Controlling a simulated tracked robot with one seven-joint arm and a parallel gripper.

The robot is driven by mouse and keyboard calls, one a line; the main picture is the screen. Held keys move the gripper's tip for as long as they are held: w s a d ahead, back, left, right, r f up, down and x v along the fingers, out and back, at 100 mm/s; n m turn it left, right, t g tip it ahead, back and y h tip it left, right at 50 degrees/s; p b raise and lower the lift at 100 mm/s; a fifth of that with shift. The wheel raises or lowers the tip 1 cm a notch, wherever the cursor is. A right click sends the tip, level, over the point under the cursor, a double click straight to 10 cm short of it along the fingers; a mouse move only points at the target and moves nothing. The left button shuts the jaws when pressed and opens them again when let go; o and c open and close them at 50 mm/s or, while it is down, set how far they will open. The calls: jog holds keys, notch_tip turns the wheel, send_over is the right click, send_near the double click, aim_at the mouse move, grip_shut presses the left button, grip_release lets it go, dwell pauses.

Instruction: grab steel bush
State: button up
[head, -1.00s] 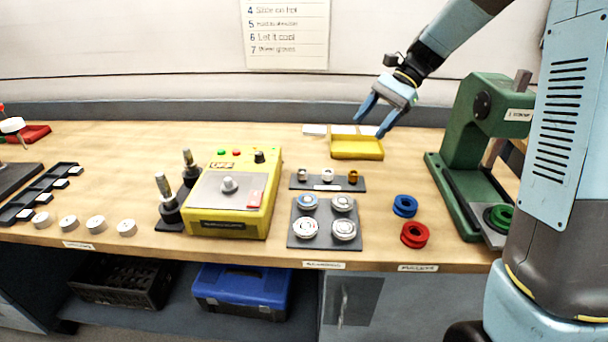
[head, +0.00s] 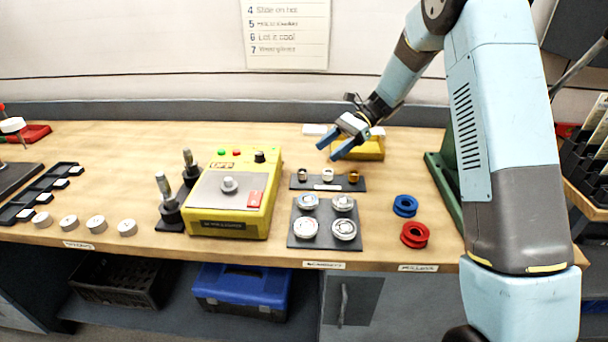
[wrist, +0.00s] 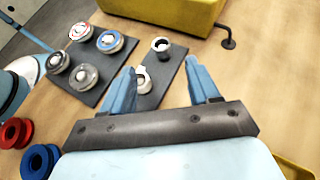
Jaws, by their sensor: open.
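A dark strip (head: 290,185) in the middle of the bench bears three small bushes. The left one (head: 302,175) is grey metal, the middle one (head: 327,175) is paler silver, and the right one (head: 353,177) is bronze. I cannot tell which silvery one is the steel bush. My gripper (head: 329,152) is open and empty, above and behind the strip near the middle bush. In the wrist view, the grey bush (wrist: 160,46) stands upright beyond the fingertips. The paler bush (wrist: 142,80) shows beside the left finger, partly covered. The bronze bush is hidden there.
A plate (head: 325,226) with several bearings lies in front of the strip. A yellow heater box (head: 227,225) stands left. A yellow tray (head: 370,149) is behind my gripper. Blue (head: 405,206) and red (head: 414,234) pulleys lie right. A green press (head: 446,185) is partly hidden by my arm.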

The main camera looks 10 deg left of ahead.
aim_at(301, 173)
jog(key=shift+x, duration=4.5)
jog(key=shift+w+f, duration=0.1)
jog(key=shift+w, duration=0.05)
grip_shut()
